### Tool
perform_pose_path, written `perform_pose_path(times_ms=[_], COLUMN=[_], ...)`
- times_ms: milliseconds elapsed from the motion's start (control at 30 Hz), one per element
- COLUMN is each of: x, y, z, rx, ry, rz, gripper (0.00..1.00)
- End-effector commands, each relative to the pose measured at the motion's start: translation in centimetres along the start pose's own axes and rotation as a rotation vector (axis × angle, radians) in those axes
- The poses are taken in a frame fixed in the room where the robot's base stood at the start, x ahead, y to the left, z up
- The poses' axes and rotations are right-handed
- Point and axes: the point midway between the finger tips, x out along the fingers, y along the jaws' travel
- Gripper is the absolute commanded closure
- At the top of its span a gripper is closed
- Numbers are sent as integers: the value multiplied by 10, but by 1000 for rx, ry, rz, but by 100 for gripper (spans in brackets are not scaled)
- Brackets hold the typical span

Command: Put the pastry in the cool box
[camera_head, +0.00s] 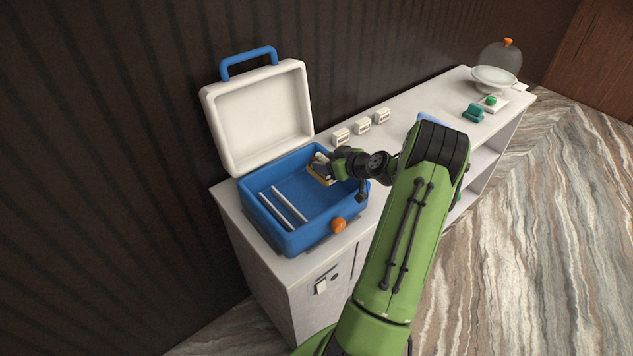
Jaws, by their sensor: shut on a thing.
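The cool box (262,228) is blue with a white lid (258,115) that stands open at the back, and it rests on the left end of the white counter. Two white bars lie across its inside. My gripper (322,170) is over the right part of the box's opening. It is shut on a small tan piece, which looks like the pastry (319,177). The fingers hide most of the pastry, and I cannot tell whether it touches the box floor.
Several small white label blocks (362,126) stand along the counter's back. An orange knob (338,225) is on the box front. A teal object (473,113), a scale with a green button (491,100) and a plate under a dome (494,78) are at the far right.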

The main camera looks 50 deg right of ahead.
Motion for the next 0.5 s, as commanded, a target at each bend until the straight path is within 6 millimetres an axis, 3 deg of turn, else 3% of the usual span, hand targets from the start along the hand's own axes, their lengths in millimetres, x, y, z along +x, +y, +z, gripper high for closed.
perform_pose_path(times_ms=[333, 500], x=[28, 30], y=[-1, 0], z=[50, 53], rx=[1, -3], ry=[2, 4], rz=[-2, 1], gripper=[76, 76])
